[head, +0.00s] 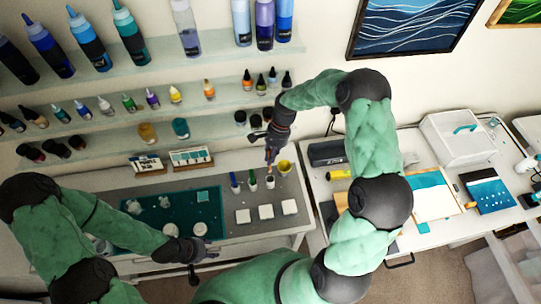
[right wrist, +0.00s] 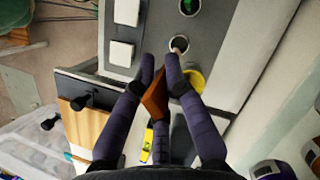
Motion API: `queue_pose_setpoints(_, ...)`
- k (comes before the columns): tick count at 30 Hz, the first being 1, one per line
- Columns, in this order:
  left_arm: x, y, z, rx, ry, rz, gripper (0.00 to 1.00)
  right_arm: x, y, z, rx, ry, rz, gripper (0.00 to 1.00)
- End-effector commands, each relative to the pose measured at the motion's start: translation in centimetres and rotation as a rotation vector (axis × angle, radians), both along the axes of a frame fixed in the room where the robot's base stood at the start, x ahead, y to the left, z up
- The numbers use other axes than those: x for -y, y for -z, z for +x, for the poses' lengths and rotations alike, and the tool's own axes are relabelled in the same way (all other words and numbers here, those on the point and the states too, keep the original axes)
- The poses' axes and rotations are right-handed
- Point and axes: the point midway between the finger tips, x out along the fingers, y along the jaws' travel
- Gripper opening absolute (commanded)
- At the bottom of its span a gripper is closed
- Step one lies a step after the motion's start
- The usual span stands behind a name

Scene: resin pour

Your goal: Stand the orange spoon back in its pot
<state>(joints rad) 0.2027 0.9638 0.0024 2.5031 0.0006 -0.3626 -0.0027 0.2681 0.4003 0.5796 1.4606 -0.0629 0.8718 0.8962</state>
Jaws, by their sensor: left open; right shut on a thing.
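My right gripper (head: 270,156) is shut on the orange spoon (right wrist: 155,98), above the row of spoon pots. In the right wrist view the spoon sits between the fingers (right wrist: 166,84), and its pale far end reaches over the opening of a white-rimmed pot (right wrist: 190,44). I cannot tell whether that end is inside the pot or just above it. In the head view this pot (head: 270,183) is right of the pots with a green spoon (head: 252,177) and a blue spoon (head: 234,179). My left gripper (head: 202,265) is open and empty near the table's front edge.
A yellow cup (head: 285,168) stands close beside the pot; it also shows in the right wrist view (right wrist: 195,78). Three white blocks (head: 265,212) lie in front of the pots. A teal mat (head: 180,222) with small items lies to the left. Bottle shelves line the wall.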

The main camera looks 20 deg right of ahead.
Motion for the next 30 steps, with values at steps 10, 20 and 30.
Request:
queue_pose_setpoints(10,0.0,1.6,0.0,0.0,0.0,0.0,0.48,0.0,2.6,0.0,-0.001,0.0,0.0,0.0)
queue_pose_setpoints(20,0.0,3.0,0.0,0.0,0.0,0.0,0.48,0.0,4.9,0.0,0.0,0.001,0.0,0.0)
queue_pose_setpoints(30,0.0,4.7,0.0,0.0,0.0,0.0,0.48,0.0,7.2,0.0,-0.002,0.001,0.0,0.0)
